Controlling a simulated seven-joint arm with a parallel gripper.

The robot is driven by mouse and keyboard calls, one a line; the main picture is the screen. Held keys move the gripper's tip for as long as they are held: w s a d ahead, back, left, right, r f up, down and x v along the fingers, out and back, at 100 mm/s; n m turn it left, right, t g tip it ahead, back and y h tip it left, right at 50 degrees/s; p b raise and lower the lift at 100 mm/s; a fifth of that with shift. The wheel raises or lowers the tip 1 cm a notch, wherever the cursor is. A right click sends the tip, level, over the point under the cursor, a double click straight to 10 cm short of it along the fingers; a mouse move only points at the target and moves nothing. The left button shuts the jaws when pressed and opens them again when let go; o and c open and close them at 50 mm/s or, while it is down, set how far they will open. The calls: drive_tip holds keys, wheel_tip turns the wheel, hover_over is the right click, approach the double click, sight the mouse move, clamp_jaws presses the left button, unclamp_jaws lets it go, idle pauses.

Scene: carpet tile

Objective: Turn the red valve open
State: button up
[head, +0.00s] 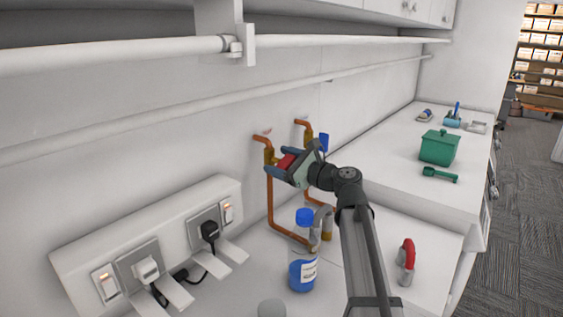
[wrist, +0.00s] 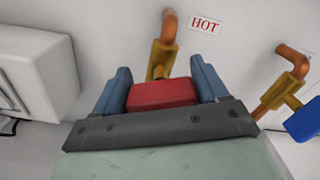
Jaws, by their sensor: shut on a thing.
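The red valve handle (wrist: 163,94) sits on a brass valve body (wrist: 160,60) on the left copper pipe, below a label reading HOT (wrist: 204,24). In the wrist view my gripper (wrist: 164,88) has one blue finger at each side of the red handle and is shut on it. In the head view my gripper (head: 280,166) reaches the left pipe at the wall, with a bit of the red handle (head: 287,161) showing between the fingers. How far the handle is turned cannot be told.
A second valve with a blue handle (wrist: 304,120) is close at the right. A bottle of blue liquid (head: 303,272) stands on the counter below my arm. A socket box (head: 85,262) with plugs is at the left. A green pot (head: 439,147) stands at the right.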

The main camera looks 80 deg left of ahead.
drive_tip(key=shift+n, duration=2.1)
drive_tip(key=shift+f, duration=0.1)
drive_tip(key=o, duration=1)
drive_tip(key=v, duration=1.4)
drive_tip(key=shift+s, duration=0.1)
drive_tip(key=shift+c, duration=0.2)
